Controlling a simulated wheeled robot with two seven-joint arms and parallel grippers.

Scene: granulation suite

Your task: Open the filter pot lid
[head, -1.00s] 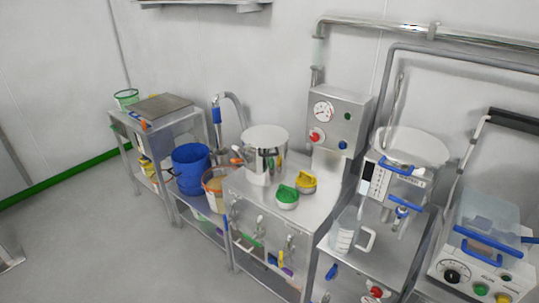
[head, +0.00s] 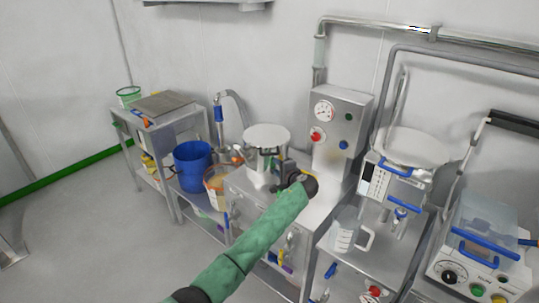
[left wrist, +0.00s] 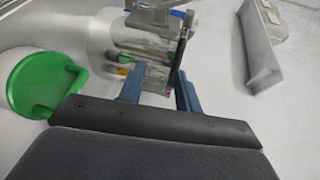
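The steel filter pot (head: 254,165) stands on the steel bench, its round lid (head: 266,136) lying flat on top. My left gripper (head: 274,162) is at the pot's right side, just below the lid rim. In the left wrist view the two blue fingers of my left gripper (left wrist: 158,88) are apart. The shiny pot wall (left wrist: 105,35) is ahead of them, with a dark upright bar (left wrist: 182,42) near the right finger. I cannot tell whether the fingers touch the pot. My right gripper is out of view.
A green round handled piece (left wrist: 42,82) lies left of my gripper in the wrist view; my arm hides it in the head view. A gauge panel (head: 340,122) stands right of the pot. A blue bucket (head: 192,165) is on the left, a clear jug (head: 346,232) on the right.

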